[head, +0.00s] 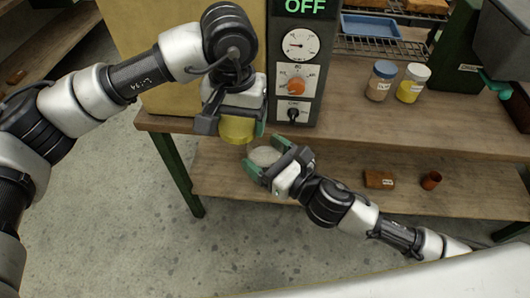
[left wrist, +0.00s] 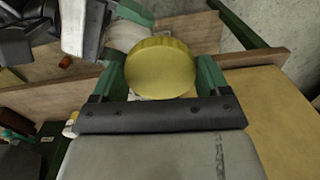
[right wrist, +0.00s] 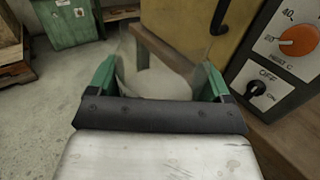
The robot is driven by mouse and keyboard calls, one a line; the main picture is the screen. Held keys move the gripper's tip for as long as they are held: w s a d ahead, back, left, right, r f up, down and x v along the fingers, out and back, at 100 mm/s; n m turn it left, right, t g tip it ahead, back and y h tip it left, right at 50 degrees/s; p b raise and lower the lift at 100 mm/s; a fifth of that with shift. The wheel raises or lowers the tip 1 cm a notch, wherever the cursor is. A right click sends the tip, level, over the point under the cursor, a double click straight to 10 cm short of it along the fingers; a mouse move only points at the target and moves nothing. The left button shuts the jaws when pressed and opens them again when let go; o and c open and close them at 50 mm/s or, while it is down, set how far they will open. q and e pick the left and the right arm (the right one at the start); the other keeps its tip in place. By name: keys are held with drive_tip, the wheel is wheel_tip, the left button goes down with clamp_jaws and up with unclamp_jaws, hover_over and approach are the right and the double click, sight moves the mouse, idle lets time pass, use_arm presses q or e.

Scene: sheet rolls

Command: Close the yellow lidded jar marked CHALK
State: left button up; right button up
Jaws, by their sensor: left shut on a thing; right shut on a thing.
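A round yellow lid (head: 237,129) is between the fingers of my left gripper (head: 237,126), which is shut on it. It fills the middle of the left wrist view (left wrist: 160,68). My right gripper (head: 268,166) is shut on a clear jar with pale contents (head: 264,156), held in front of the bench edge. In the right wrist view the jar (right wrist: 155,78) shows see-through between the green fingers. The lid is higher than the jar and to its left in the head view; they look apart. I cannot read a CHALK label.
A blue-lidded jar (head: 382,80) and a white-lidded jar with yellow contents (head: 412,82) stand on the bench (head: 345,125). A control box reading OFF (head: 297,60) stands behind my grippers. A brown block (head: 379,179) and a small brown cup (head: 431,180) sit on the lower shelf.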

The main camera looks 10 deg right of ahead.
sight(264, 140)
use_arm(q)
drive_tip(key=shift+m, duration=0.5)
drive_tip(key=d+r, duration=0.2)
drive_tip(key=d, duration=0.1)
drive_tip(key=d+r, duration=0.1)
drive_tip(key=shift+s+d+r, duration=0.1)
drive_tip(key=shift+s+d, duration=0.3)
use_arm(e)
drive_tip(key=shift+r, duration=0.1)
use_arm(q)
drive_tip(key=shift+f, duration=2)
drive_tip(key=shift+f, duration=0.85)
drive_tip(key=shift+a+f, duration=0.1)
drive_tip(key=shift+f, duration=0.45)
